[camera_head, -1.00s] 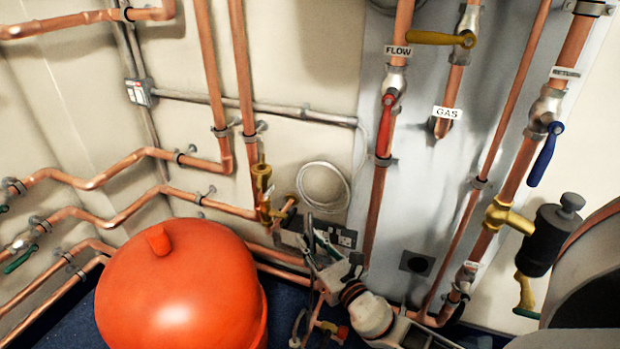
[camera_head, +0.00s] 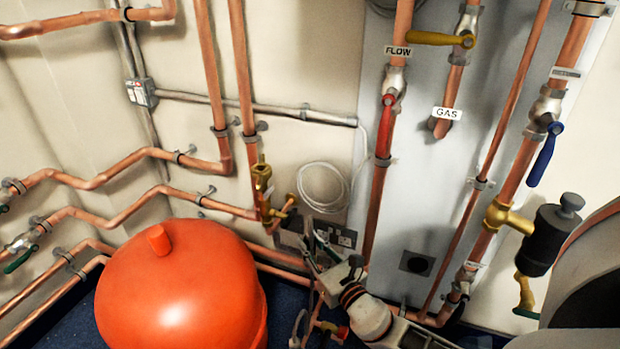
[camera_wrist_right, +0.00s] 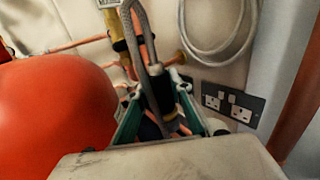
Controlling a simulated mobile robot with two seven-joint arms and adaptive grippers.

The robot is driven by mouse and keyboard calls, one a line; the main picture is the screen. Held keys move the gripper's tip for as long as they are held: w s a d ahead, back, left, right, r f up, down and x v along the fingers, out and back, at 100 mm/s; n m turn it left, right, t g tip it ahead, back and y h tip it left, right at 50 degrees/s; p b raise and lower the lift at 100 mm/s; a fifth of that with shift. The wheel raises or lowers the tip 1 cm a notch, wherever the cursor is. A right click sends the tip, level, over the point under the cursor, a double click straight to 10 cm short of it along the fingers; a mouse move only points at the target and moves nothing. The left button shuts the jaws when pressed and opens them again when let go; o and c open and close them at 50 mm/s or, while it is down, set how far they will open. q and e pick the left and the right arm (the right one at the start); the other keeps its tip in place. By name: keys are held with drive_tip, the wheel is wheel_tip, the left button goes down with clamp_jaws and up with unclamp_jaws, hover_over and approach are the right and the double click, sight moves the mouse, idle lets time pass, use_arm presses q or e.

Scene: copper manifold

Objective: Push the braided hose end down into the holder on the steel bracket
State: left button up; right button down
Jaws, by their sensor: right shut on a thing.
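My right gripper (camera_head: 318,246) is low in front of the wall, right of the red vessel and below the brass valve. In the right wrist view, its green-edged fingers (camera_wrist_right: 158,98) are shut on the black collar of the braided hose end (camera_wrist_right: 155,75). The grey braided hose (camera_wrist_right: 138,22) loops up from there, in front of a brass fitting. The collar looks close to upright. I cannot make out the holder or the steel bracket. My left gripper is not in view.
The large red vessel (camera_head: 180,290) stands close on the left. A brass valve (camera_head: 263,190) and copper pipes are behind the gripper. A coiled white cable (camera_head: 323,187) and a double socket (camera_wrist_right: 229,104) are on the wall to its right. The red-handled flow pipe (camera_head: 374,215) rises further right.

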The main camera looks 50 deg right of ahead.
drive_tip(key=shift+f, duration=0.3)
idle(0.4)
drive_tip(key=c, duration=1.7)
unclamp_jaws()
drive_tip(key=v, duration=1.2)
